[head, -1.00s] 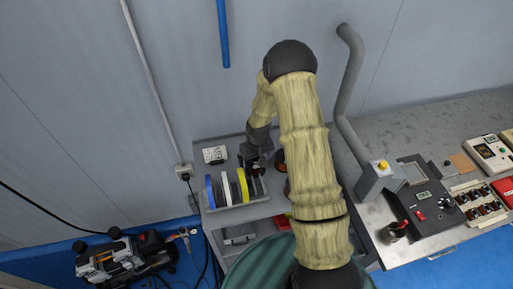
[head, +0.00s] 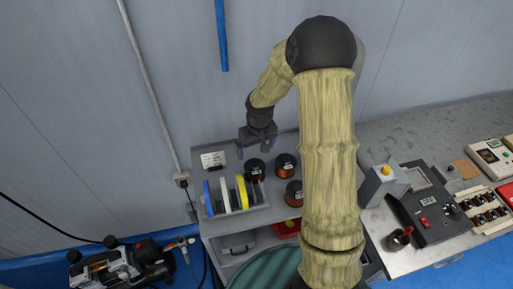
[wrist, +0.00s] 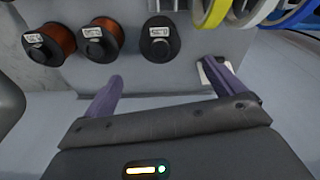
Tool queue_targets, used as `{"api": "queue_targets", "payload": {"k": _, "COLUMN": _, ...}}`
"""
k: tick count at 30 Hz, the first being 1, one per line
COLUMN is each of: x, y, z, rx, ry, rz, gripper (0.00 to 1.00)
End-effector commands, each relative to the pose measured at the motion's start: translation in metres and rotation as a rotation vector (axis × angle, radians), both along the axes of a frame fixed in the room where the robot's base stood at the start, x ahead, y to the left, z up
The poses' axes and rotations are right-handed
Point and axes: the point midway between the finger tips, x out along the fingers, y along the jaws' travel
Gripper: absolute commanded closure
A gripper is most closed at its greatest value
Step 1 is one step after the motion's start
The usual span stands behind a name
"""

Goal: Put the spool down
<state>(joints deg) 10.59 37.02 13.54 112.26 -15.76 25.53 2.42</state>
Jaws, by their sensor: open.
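The dark spool (head: 255,169) stands on the grey shelf top (head: 222,145), just right of the rack of coloured discs. In the wrist view, this black spool (wrist: 160,42) shows a pale label on its top flange. My gripper (head: 256,150) is open and empty, behind the spool and apart from it. In the wrist view, the two purple fingers of my gripper (wrist: 163,86) are spread wide with nothing between them. Two copper-wound spools (head: 286,166) (head: 294,193) stand to the right of the dark one.
The disc rack (head: 237,208) holds blue, white and yellow discs close to the dark spool's left. A white card (head: 213,160) lies at the back left of the shelf top. The wall is close behind. A bench with a control box (head: 430,210) stands to the right.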

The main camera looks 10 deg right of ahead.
Motion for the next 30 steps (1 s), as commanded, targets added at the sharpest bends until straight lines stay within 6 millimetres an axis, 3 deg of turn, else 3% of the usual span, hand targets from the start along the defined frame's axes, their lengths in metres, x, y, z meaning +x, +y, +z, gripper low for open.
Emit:
{"api": "queue_targets", "payload": {"k": 12, "x": 0.000, "y": 0.000, "z": 0.001, "rx": -0.001, "ry": -0.001, "rz": 0.000, "gripper": 0.06}}
{"api": "queue_targets", "payload": {"k": 17, "x": -0.015, "y": 0.001, "z": 0.016, "rx": -0.009, "ry": -0.010, "rz": -0.008, "gripper": 0.06}}
{"api": "queue_targets", "payload": {"k": 23, "x": -0.067, "y": 0.000, "z": 0.058, "rx": -0.027, "ry": -0.040, "rz": -0.053, "gripper": 0.06}}
{"api": "queue_targets", "payload": {"k": 30, "x": -0.145, "y": -0.001, "z": 0.097, "rx": -0.015, "ry": -0.087, "rz": -0.139, "gripper": 0.06}}
